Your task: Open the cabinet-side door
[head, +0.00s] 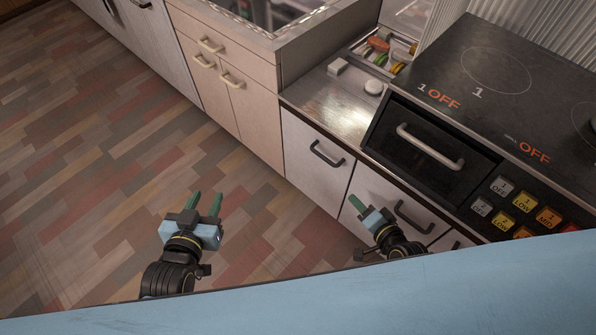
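Below the counter is a pale cabinet door (308,177) with a dark bar handle (326,153). To its right is another pale front (372,187) with a dark handle (413,217). Both look closed. I cannot tell which front is the cabinet-side door. My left gripper (206,197) is over the floor, left of the cabinets and apart from them. Its two green fingers are spread with nothing between them. My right gripper (357,204) is in front of the right-hand pale front, left of its handle. Only one green finger shows clearly, so its opening is unclear.
A stove (470,125) with a black oven-like drawer front (425,150) stands at right. Beige cabinets (250,125) with pale handles stand beyond, under a sink. A drawer-like tray (385,48) holds colourful items on the counter. The patterned floor (90,170) at left is clear.

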